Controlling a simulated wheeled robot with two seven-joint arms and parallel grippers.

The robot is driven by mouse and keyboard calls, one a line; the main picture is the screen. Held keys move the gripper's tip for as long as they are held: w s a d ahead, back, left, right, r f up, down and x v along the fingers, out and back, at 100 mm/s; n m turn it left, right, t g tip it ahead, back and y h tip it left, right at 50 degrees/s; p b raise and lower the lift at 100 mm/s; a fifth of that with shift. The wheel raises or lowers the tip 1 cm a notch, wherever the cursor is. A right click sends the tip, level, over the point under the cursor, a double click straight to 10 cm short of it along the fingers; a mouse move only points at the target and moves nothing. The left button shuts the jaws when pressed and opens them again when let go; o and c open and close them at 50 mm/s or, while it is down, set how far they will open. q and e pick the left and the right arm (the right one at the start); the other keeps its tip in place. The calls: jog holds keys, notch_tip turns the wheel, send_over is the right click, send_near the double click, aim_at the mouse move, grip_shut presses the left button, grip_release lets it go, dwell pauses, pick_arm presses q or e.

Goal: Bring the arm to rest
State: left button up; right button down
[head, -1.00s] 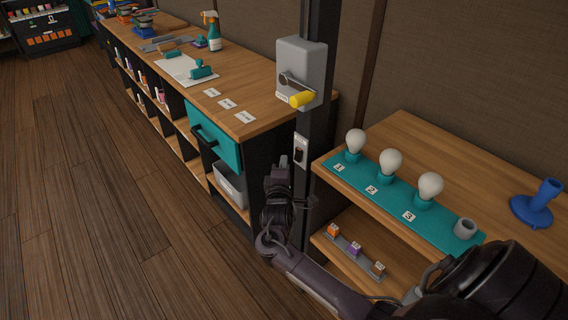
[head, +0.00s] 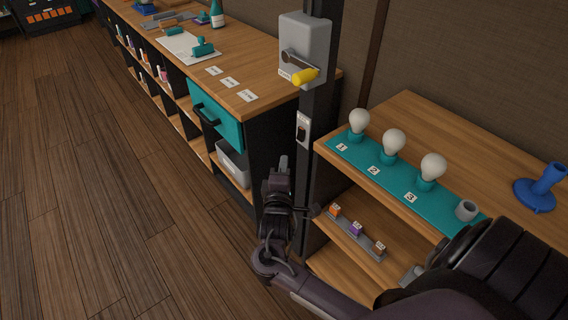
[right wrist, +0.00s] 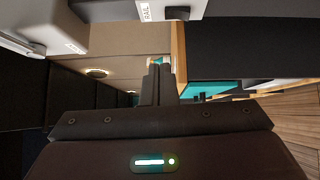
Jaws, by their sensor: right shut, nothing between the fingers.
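My right gripper (head: 283,163) shows in the head view, in front of the dark post and the end of the long workbench. Its fingers point up in the picture and are shut with nothing between them. In the right wrist view the closed fingers (right wrist: 158,85) stand together in the middle. My right arm comes in from the lower right of the head view, passing in front of the shelf unit. My left gripper is not in view.
A grey box with a yellow-handled crank (head: 305,76) is on the post, above a small switch (head: 302,130). Right is a shelf unit (head: 420,125) with several bulbs (head: 394,142) and a blue stand (head: 541,190). Left is a workbench (head: 260,75) with a teal drawer (head: 215,125). Floor (head: 90,200) is clear.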

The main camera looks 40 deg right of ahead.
jog(key=s+a+f+g+y, duration=0.1)
jog(key=s+a+f+y, duration=0.15)
jog(key=f, duration=0.75)
jog(key=s+a+f+m+g+y+p, duration=0.1)
jog(key=s+f+g+y, duration=0.15)
jog(key=f, duration=0.75)
jog(key=s+a+f+g+y, duration=0.15)
jog(key=s+f, duration=0.25)
jog(key=f, duration=0.6)
jog(key=s+a+f+m+g+y, duration=0.1)
jog(key=s+f+m+g, duration=0.1)
jog(key=s+f, duration=0.4)
jog(key=s+a+f+m+g+y+p, duration=0.1)
jog(key=s+f, duration=0.5)
jog(key=s, duration=1)
jog(key=s+a+f+m+g+y, duration=0.3)
jog(key=s+f+m+g, duration=0.1)
jog(key=s, duration=0.7)
notch_tip(320, 180, down, 3)
jog(key=shift+s+a+r+g+p, duration=0.15)
jog(key=shift+s+g+p, duration=0.2)
jog(key=shift+g, duration=0.15)
